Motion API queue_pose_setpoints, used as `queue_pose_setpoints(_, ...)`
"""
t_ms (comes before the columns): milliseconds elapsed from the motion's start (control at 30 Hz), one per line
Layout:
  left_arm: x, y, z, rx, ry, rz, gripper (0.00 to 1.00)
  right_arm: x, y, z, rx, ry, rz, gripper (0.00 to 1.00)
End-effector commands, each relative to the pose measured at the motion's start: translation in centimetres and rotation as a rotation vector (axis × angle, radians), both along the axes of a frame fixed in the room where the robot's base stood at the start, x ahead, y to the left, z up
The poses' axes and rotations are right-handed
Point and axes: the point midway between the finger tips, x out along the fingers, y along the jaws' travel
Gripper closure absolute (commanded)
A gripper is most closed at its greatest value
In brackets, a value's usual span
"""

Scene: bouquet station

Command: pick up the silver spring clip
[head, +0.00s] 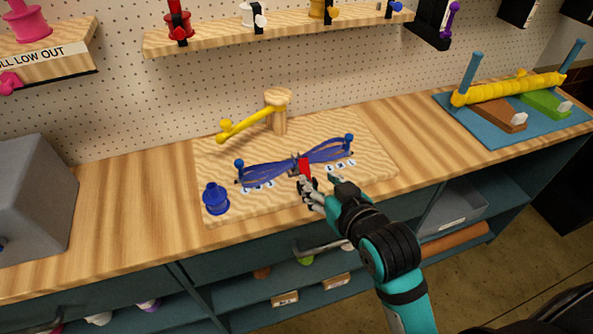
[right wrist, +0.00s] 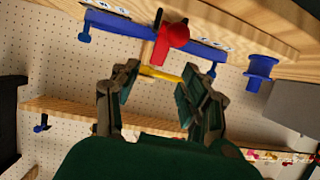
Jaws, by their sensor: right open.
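A board (head: 365,160) on the bench holds a blue ribbon bow (head: 265,173) stretched between two blue pegs. At the bow's middle is a small dark grey piece (head: 296,162), which may be the silver spring clip, with a red part (head: 304,168) against it. The red part (right wrist: 174,36) also shows in the right wrist view, beyond the fingers; the grey piece is not clear there. My right gripper (head: 320,184) is open, just in front of the red part on the near side of the bow. In the right wrist view, nothing shows held between its fingers (right wrist: 162,80).
A wooden post (head: 279,112) with a yellow lever (head: 245,125) stands behind the bow. A blue spool (head: 215,198) stands at the board's front left corner. A grey box (head: 35,200) is at left, a blue mat (head: 470,125) at right. Bench between board and mat is clear.

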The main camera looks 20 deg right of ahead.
Motion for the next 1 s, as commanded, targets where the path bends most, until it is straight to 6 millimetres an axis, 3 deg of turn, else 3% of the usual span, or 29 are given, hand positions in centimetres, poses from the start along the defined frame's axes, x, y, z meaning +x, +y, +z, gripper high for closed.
queue_pose_setpoints(33,0.0,0.0,-1.4,0.001,0.000,0.000,1.00,0.9,0.1,-0.8,0.001,-0.005,0.000,0.55)
queue_pose_setpoints(100,0.0,0.1,-0.2,0.001,0.001,0.000,1.00,2.4,0.2,-0.8,0.000,0.002,0.000,0.55)
queue_pose_setpoints(300,0.2,0.2,0.2,0.002,-0.001,-0.001,1.00,5.9,0.6,-2.2,0.000,0.000,0.000,0.55)
queue_pose_setpoints(567,0.4,0.1,0.5,0.001,-0.005,-0.001,1.00,7.7,0.7,-3.0,-0.001,0.001,-0.001,0.55)
queue_pose_setpoints(833,0.5,0.1,1.3,0.002,-0.007,-0.001,1.00,11.4,0.7,-4.1,0.000,0.001,0.000,0.55)
queue_pose_setpoints(1000,0.5,0.1,1.3,0.001,-0.007,-0.001,1.00,12.2,0.8,-4.6,0.000,0.001,0.000,0.55)
